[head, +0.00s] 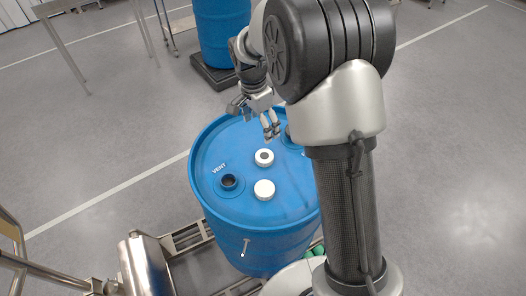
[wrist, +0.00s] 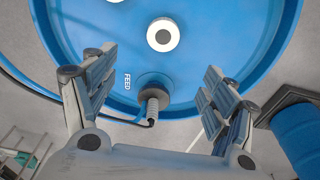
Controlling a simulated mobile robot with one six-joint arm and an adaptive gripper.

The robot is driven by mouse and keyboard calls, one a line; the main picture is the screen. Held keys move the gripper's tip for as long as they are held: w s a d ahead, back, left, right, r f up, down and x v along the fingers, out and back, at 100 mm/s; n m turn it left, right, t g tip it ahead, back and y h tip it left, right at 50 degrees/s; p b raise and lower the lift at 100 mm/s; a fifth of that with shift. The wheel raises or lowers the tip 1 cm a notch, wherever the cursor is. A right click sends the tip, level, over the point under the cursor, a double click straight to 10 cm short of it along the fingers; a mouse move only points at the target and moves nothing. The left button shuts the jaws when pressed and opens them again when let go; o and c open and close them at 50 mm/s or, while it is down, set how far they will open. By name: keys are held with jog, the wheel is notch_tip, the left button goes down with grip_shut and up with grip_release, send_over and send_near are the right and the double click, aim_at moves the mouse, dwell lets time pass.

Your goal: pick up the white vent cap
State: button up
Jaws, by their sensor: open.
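The blue drum (head: 222,217) has two white round pieces on its lid. One is a plain white cap (head: 264,189) near the front; the other is a white ring-like cap with a dark centre (head: 264,157), nearer the middle. I cannot tell which is the vent cap. The dark opening marked VENT (head: 228,182) is uncovered, left of both. My gripper (head: 270,129) is over the far side of the lid, apart from both caps. In the wrist view its fingers are open and empty, with the dark-centred cap (wrist: 163,23) beyond them and a white edge at the top.
A FEED fitting (wrist: 152,85) with a ribbed hose end stands on the lid between my fingers in the wrist view. A dark cable (wrist: 60,97) runs beside it. A second blue drum (head: 222,35) stands behind on a black base. A steel cylinder (head: 146,265) is front left.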

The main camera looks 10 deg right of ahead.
jog(key=b, duration=0.3)
send_over(264, 156)
jog(key=f, duration=1.1)
jog(key=shift+s+f, duration=0.25)
jog(key=shift+f, duration=0.05)
jog(key=f, duration=0.1)
jog(key=f+b, duration=0.1)
jog(key=f, duration=0.1)
jog(key=f+b, duration=0.1)
jog(key=f, duration=0.1)
jog(key=shift+w+f, duration=0.15)
jog(key=shift+w, duration=0.15)
jog(key=shift+c, duration=0.4)
jog(key=c, duration=0.8)
